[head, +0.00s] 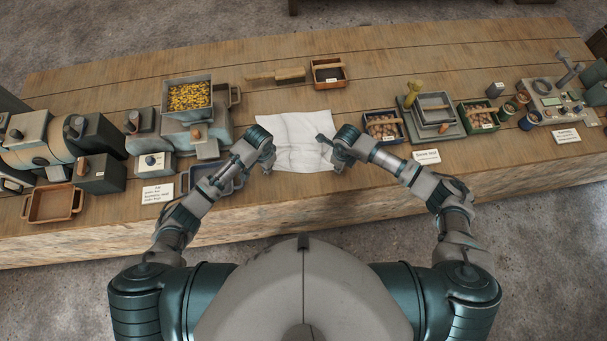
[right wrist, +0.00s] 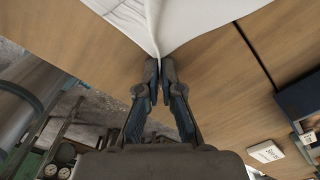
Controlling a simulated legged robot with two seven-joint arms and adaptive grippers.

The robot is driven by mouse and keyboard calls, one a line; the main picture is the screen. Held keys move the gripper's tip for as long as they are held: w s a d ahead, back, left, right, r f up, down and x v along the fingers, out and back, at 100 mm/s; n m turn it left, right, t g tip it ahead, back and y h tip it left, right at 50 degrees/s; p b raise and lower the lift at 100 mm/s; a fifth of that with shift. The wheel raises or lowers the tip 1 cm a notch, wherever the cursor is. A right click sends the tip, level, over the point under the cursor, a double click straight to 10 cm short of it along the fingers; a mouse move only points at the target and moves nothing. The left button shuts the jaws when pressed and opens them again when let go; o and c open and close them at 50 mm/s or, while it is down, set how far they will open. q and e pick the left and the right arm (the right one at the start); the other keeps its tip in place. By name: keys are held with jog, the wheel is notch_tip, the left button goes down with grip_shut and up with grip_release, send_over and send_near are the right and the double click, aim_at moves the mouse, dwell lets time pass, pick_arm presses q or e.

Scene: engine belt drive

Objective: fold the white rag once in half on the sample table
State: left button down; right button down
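The white rag (head: 292,135) lies spread on the wooden table in front of me, lightly creased. My right gripper (head: 327,145) is at the rag's right side. In the right wrist view, its two fingers (right wrist: 158,70) are together, with a pinched ridge of the rag (right wrist: 190,22) running into their tips. My left gripper (head: 268,162) is at the rag's left edge, near the lower left corner. Its fingertips are too small and partly hidden to tell whether they hold cloth. The rag's parts under both grippers are hidden.
Left of the rag stand a grey machine with a hopper of yellow grains (head: 190,96) and a blue-grey tray (head: 226,180). Right are a crate of brown pieces (head: 383,127) and a white label card (head: 427,157). A small wooden box (head: 328,74) and brush-like tool (head: 277,76) lie behind.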

pick_arm(q)
jog(key=shift+s+f, duration=0.15)
